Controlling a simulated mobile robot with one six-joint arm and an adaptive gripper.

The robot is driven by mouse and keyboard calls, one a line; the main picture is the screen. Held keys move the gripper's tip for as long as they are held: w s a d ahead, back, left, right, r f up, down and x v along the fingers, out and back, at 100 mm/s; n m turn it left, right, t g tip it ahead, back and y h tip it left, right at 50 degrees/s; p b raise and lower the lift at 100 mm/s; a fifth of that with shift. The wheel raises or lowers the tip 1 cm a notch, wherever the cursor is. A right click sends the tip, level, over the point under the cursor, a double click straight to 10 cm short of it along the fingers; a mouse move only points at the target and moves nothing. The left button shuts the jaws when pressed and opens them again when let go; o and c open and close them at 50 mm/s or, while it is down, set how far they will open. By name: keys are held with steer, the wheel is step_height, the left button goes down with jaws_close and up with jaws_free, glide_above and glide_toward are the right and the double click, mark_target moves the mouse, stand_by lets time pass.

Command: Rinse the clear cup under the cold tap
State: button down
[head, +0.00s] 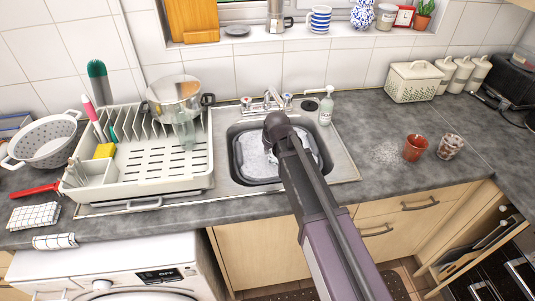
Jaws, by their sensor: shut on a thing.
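The tap (268,101) stands behind the sink, with a knob on each side. The right knob (287,102) has a bluish top, and the left knob (246,104) looks reddish. The sink (234,160) holds a grey basin with white suds (256,160). A clear glass or cup (184,132) shows in the dish rack, in front of a steel pot. I cannot tell whether it is the task's cup. My arm reaches over the sink. Its far joint is just in front of the tap, and my gripper and anything in it are hidden behind the arm.
The dish rack (140,188) stands left of the sink, with the steel pot (175,98) at its back. A soap bottle (326,108) stands right of the tap. A terracotta cup (415,148) and a patterned glass (450,147) stand on the right counter near spilled grains (385,153).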

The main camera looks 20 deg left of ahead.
mark_target(273, 158)
steer(key=shift+w+a+f+b, duration=0.2)
steer(key=shift+w+a, duration=0.15)
steer(key=shift+w, duration=0.55)
steer(key=shift+w+a+f+b, duration=0.2)
steer(key=shift+w+a, duration=0.1)
steer(key=shift+w, duration=0.6)
steer(key=shift+w+a+f+b, duration=0.1)
steer(key=shift+w+a+f, duration=0.2)
steer(key=shift+w, duration=0.6)
steer(key=shift+w+d+r, duration=0.1)
steer(key=shift+w+d, duration=0.1)
steer(key=shift+d, duration=0.3)
steer(key=shift+s, duration=0.1)
steer(key=shift+s+d, duration=0.45)
steer(key=shift+s, duration=0.75)
steer(key=shift+s+d, duration=0.5)
steer(key=shift+s, duration=0.75)
steer(key=shift+s+d, duration=0.45)
steer(key=shift+s, duration=0.75)
steer(key=shift+s+r, duration=0.1)
steer(key=s+d+r+p, duration=0.1)
steer(key=s+r+p, duration=0.3)
steer(key=shift+s+d, duration=0.25)
steer(key=shift+d, duration=0.15)
steer(key=shift+w, duration=0.1)
